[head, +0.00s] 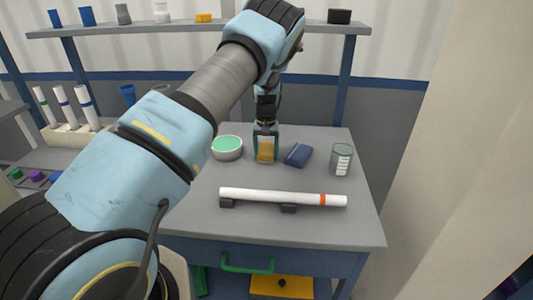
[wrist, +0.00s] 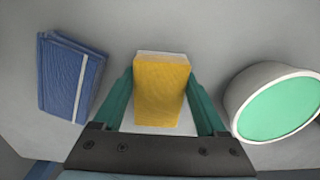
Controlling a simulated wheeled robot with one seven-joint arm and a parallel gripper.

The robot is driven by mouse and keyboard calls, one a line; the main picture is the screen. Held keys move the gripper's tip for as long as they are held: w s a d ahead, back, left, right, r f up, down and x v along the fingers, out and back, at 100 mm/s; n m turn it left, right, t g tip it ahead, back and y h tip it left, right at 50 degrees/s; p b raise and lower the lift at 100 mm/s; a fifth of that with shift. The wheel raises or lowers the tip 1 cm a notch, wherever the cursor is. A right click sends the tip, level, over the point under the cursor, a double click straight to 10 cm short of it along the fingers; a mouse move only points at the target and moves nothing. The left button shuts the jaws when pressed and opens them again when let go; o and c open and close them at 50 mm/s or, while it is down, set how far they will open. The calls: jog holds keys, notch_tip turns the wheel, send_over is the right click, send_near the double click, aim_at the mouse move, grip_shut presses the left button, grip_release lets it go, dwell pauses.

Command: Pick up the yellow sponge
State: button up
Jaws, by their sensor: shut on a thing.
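The yellow sponge (wrist: 161,85) is a small block with a paler face along its far edge in the wrist view. My gripper (wrist: 160,98) has its two green fingers on either side of the sponge, shut on it. In the head view, my gripper (head: 266,143) points down over the grey table (head: 205,222), with the sponge (head: 266,152) between its fingers. I cannot tell whether the sponge touches the table or is just above it.
A bowl with a green inside (head: 227,147) stands close left of the sponge, and a blue block (head: 297,155) lies close right. A clear beaker (head: 342,160) stands farther right. A white pipe with an orange band (head: 285,197) rests on dark supports in front.

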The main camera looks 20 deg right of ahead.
aim_at(266, 151)
jog(key=c, duration=0.3)
notch_tip(266, 151, up, 10)
jog(key=b, duration=0.3)
jog(key=shift+b, duration=0.3)
